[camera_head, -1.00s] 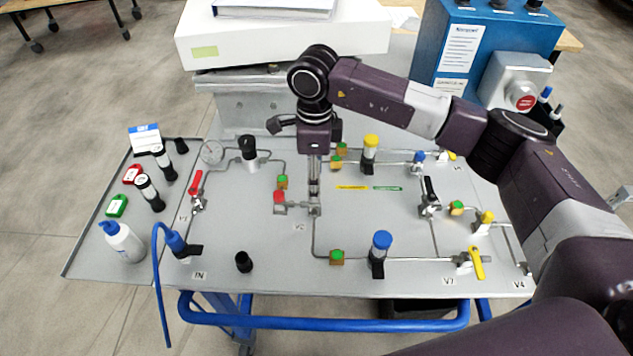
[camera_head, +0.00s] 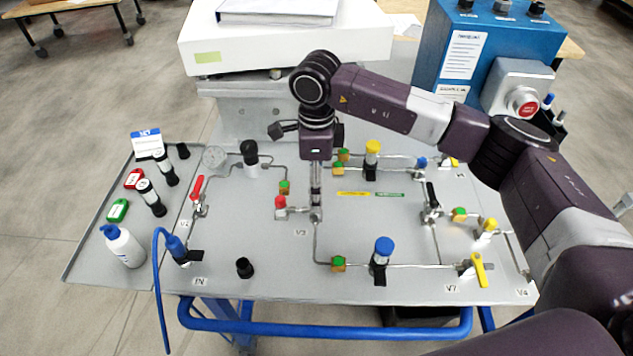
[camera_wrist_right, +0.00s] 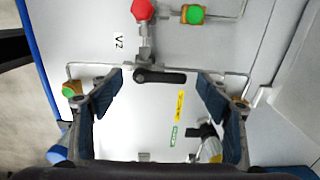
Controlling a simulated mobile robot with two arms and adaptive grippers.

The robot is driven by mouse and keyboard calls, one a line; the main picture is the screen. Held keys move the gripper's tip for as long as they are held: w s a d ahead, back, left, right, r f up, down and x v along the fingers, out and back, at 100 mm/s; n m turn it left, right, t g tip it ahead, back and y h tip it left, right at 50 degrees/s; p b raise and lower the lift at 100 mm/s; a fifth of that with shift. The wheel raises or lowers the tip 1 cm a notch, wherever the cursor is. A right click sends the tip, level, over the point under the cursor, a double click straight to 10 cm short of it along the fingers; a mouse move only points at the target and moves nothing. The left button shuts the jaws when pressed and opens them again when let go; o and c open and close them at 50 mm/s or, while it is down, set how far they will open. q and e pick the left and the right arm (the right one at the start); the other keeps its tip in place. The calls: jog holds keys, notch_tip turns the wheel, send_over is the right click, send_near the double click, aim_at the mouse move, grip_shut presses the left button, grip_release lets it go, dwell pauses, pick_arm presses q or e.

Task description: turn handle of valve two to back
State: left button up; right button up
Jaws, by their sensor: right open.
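My right gripper (camera_wrist_right: 161,84) is open, with one blue-padded finger beyond each end of the handle and a gap on both sides. In the head view my right gripper (camera_head: 316,195) points straight down over the valve and hides the handle. Whether the fingers are level with the handle is hard to tell. My left gripper is not in view.
A red knob (camera_head: 280,202) and a green-orange fitting (camera_head: 284,187) stand close left of my gripper. Yellow-topped (camera_head: 372,148) and blue-topped (camera_head: 383,246) cylinders stand to the right. A white box (camera_head: 290,45) is behind. The panel front of the gripper is mostly low pipe.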

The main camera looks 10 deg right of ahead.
notch_tip(320, 180, up, 12)
dwell(0.5)
jog(key=shift+r, duration=0.1)
